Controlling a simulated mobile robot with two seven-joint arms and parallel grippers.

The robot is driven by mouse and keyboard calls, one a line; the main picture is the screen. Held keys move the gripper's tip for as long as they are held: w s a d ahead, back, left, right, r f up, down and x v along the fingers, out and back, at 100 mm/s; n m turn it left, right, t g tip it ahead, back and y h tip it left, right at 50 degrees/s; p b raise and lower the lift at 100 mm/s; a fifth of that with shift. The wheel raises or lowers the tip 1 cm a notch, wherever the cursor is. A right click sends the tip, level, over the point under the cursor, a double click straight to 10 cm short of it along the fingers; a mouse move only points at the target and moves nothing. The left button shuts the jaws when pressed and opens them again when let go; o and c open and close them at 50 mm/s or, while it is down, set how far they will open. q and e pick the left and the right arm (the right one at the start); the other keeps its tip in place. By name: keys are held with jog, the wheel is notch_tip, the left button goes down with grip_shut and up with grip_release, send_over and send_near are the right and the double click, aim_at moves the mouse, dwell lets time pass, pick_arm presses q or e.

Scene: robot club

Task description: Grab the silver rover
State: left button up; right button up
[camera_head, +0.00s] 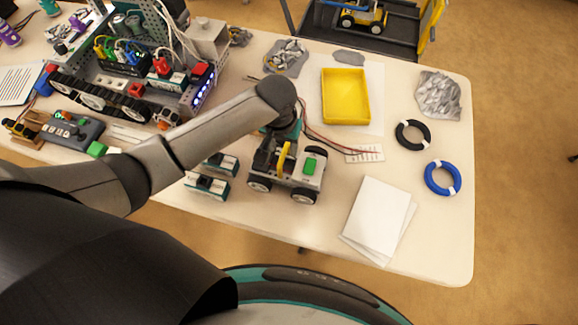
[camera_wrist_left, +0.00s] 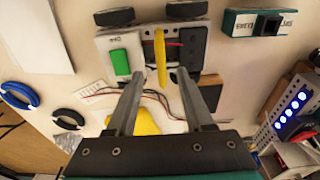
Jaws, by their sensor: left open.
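The silver rover (camera_head: 308,179) stands on the table near its front edge, with black wheels, a green block on top and an upright yellow piece at its middle. In the left wrist view the rover (camera_wrist_left: 122,42) fills the upper middle, with its yellow piece (camera_wrist_left: 160,55) roughly in line with the gap between the fingers. My left gripper (camera_wrist_left: 158,78) is open and points down at the rover; whether the fingers touch it I cannot tell. In the head view my arm hides part of the rover's far side. My right gripper is not in view.
Two small teal-and-white modules (camera_head: 207,186) lie just left of the rover. A yellow tray (camera_head: 345,118), black ring (camera_head: 400,135), blue ring (camera_head: 430,185) and white papers (camera_head: 376,213) are to the right. A larger tracked rover (camera_head: 95,97) stands at left. Wires run behind.

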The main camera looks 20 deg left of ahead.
aim_at(284, 152)
pick_arm(q)
jog(key=shift+w+f+b, duration=0.25)
jog(key=shift+f+b, duration=0.1)
jog(key=shift+f, duration=1)
jog(key=shift+w+f+b, duration=0.25)
jog(key=shift+f+b, duration=0.1)
jog(key=shift+f, duration=0.95)
jog(key=shift+c, duration=0.2)
jog(key=shift+a, duration=0.1)
grip_shut()
jog(key=shift+w+r, duration=0.1)
jog(key=shift+r, duration=0.05)
